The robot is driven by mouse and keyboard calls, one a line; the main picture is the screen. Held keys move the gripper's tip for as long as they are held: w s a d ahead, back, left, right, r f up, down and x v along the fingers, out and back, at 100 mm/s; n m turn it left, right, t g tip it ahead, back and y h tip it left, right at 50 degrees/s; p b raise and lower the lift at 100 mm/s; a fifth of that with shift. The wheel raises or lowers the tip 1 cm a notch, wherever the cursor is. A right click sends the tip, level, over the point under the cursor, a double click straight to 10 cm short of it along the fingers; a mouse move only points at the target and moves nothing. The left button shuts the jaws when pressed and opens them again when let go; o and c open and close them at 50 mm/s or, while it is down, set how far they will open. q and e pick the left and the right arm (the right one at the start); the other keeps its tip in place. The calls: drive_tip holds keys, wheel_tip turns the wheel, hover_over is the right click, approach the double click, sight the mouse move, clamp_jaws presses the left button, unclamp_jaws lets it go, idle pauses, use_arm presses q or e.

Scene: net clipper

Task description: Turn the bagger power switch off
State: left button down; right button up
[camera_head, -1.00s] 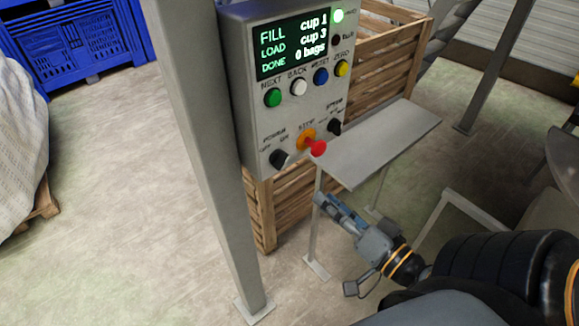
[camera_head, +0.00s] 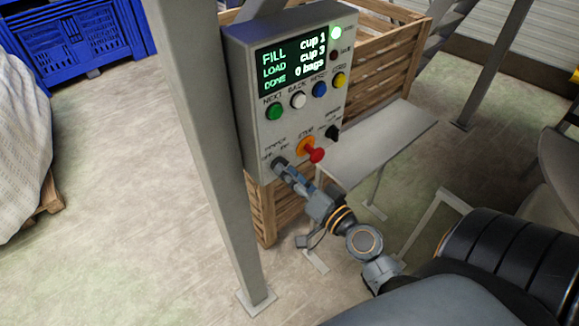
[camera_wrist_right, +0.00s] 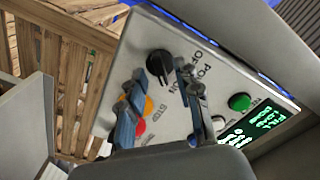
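The bagger control box (camera_head: 240,85) hangs by a grey post, its screen (camera_head: 291,62) lit with FILL, LOAD and DONE lines. The power switch is a black knob, low at the left of the panel, mostly hidden behind my right gripper (camera_head: 283,170) in the head view. In the right wrist view the black knob (camera_wrist_right: 172,68) shows beyond and between the blue fingertips of my right gripper (camera_wrist_right: 164,78). The fingers are open, with panel visible between them. I cannot tell whether they touch the knob. My left gripper is not in view.
A red stop button (camera_head: 316,155) on an orange base sticks out just right of the gripper. Another black knob (camera_head: 332,133) and several coloured buttons share the panel. A wooden crate (camera_head: 262,212) stands behind, a grey shelf (camera_head: 375,145) to the right, and the post (camera_head: 205,150) to the left.

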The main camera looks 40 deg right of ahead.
drive_tip(key=shift+w, duration=0.2)
clamp_jaws()
